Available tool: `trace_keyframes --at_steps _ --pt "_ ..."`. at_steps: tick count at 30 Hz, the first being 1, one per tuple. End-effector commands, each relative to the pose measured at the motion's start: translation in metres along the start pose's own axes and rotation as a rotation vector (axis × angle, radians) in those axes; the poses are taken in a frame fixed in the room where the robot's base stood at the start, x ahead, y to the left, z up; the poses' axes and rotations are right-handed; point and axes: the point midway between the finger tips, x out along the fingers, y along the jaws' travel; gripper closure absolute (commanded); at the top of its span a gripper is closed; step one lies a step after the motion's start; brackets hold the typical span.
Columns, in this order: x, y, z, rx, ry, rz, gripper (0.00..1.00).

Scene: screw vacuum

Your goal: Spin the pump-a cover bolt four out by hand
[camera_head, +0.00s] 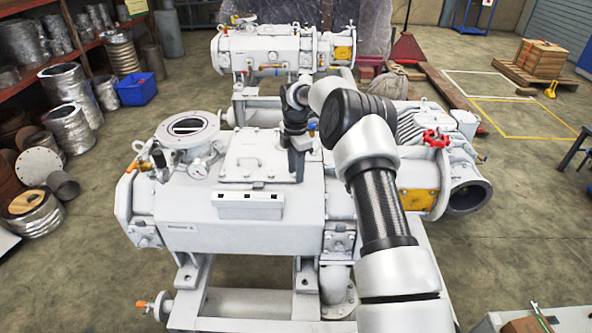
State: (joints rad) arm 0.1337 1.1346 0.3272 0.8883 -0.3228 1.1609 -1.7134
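The near white vacuum pump (255,225) fills the middle of the head view. A square cover plate (252,155) with a handle lies on its top, with small bolts along its edges. The bolts are too small to tell apart. My gripper (297,168) points down at the right edge of the cover plate, near its right-hand bolts. Its dark fingers hide that part of the edge. I cannot tell whether it touches a bolt or whether the fingers are open.
My arm crosses the right half of the pump. A round port (187,128) and a gauge (199,167) stand left of the cover. A second pump (270,50) stands behind. Shelves (60,50) line the left.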

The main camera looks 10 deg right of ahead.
Motion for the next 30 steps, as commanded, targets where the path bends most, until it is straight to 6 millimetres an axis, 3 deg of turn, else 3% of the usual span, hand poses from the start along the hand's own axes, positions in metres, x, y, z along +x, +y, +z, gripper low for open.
trace_keyframes --at_steps 8,11,24,30 --pt "-0.012 0.001 0.001 0.000 -0.001 0.002 0.65" --pt "-0.028 0.001 0.001 0.001 -0.002 0.005 0.65" --pt "-0.135 0.001 0.000 -0.001 -0.001 0.004 0.65" --pt "-0.165 0.001 0.000 0.000 -0.001 0.002 0.65"
